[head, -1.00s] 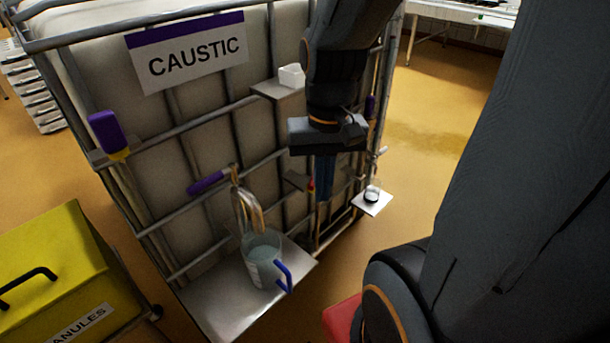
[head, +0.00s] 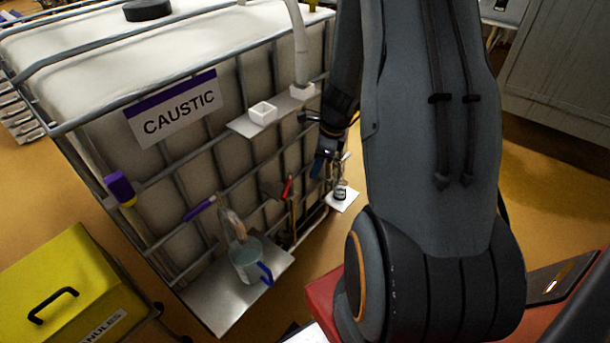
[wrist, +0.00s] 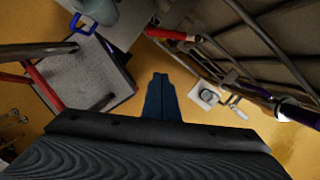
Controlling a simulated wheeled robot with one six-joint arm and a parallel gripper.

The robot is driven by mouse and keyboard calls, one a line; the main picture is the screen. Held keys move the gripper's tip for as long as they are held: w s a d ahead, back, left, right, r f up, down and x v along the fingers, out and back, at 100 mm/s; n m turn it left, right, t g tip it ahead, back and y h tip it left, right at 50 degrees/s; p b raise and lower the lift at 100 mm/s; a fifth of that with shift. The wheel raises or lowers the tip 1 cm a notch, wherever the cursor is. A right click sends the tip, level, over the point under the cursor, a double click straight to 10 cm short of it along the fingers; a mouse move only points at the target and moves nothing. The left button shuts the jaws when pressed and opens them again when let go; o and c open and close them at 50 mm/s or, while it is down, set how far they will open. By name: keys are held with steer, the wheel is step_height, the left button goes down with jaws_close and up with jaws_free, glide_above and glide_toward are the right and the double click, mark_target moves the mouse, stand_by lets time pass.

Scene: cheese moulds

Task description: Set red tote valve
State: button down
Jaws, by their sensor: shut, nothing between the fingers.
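The red valve handle (head: 287,188) is on the front of the caged tote, right of the purple-handled tap. In the wrist view the red handle (wrist: 165,34) lies beyond my fingertips, near the tote's bars. My gripper (head: 317,165) is partly hidden by my arm in the head view. It is right of the red handle and apart from it. In the wrist view my gripper's blue fingers (wrist: 160,78) are together and empty, over the yellow floor.
A purple lever (head: 200,208) and bent spout sit above a jug (head: 248,262) on a metal shelf (head: 222,303). A small jar (head: 341,189) stands on a white plate near my gripper. A yellow bin (head: 60,280) is at lower left.

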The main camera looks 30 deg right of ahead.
mark_target(287, 190)
steer(key=w+a+f+p, duration=0.2)
steer(key=w+a+f, duration=0.2)
steer(key=f, duration=0.4)
steer(key=shift+a+f, duration=0.25)
steer(key=shift+a, duration=0.2)
